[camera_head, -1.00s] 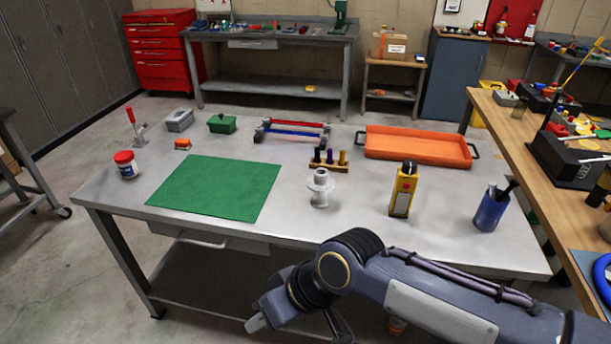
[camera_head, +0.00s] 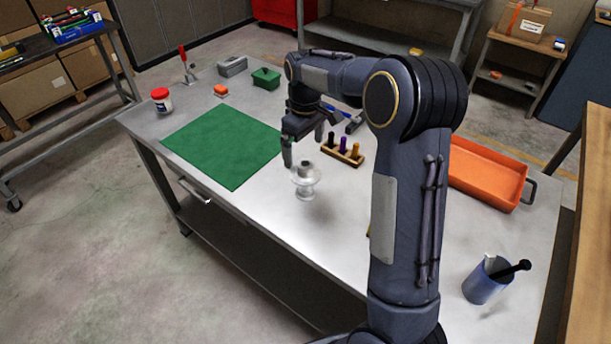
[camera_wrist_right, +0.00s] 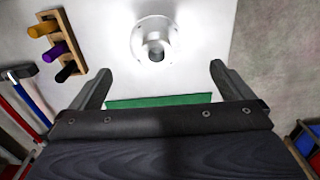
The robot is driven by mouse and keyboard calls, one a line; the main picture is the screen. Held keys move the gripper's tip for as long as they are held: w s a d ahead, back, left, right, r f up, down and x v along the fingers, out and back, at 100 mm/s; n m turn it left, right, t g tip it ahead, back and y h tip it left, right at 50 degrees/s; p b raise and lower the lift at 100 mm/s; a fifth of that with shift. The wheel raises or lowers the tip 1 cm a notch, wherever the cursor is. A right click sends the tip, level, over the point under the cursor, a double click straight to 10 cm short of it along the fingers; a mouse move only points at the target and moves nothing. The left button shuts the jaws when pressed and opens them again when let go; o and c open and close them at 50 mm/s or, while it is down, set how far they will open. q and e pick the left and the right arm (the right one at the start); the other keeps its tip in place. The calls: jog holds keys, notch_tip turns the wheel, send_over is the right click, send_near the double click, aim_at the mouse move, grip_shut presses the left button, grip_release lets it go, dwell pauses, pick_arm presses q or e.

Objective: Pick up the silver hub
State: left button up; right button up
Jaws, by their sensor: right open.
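The silver hub (camera_head: 306,182) stands upright on the grey metal table, just right of the green mat (camera_head: 222,146). In the right wrist view the hub (camera_wrist_right: 154,40) shows its round flange and central bore, ahead of the fingertips and between their lines. My right gripper (camera_head: 304,146) hangs above the table just behind the hub, open and empty. In the right wrist view its two fingers (camera_wrist_right: 160,82) are spread wide, apart from the hub. My left gripper is out of view.
A wooden block with coloured pegs (camera_head: 342,150) stands close to the right of the hub. An orange tray (camera_head: 487,175) and a blue cup (camera_head: 487,282) are farther right. My right arm covers part of the table. The mat is bare.

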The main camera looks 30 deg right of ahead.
aim_at(305, 179)
jog(key=shift+w+d+f, duration=0.1)
jog(key=shift+w+f, duration=0.15)
jog(key=shift+f, duration=0.05)
notch_tip(305, 179, down, 8)
jog(key=shift+s+d+r+p, duration=0.15)
jog(key=shift+r+p, duration=0.1)
jog(key=shift+p, duration=0.5)
jog(key=c, duration=1.3)
jog(key=shift+o, duration=0.2)
jog(key=shift+r, duration=0.1)
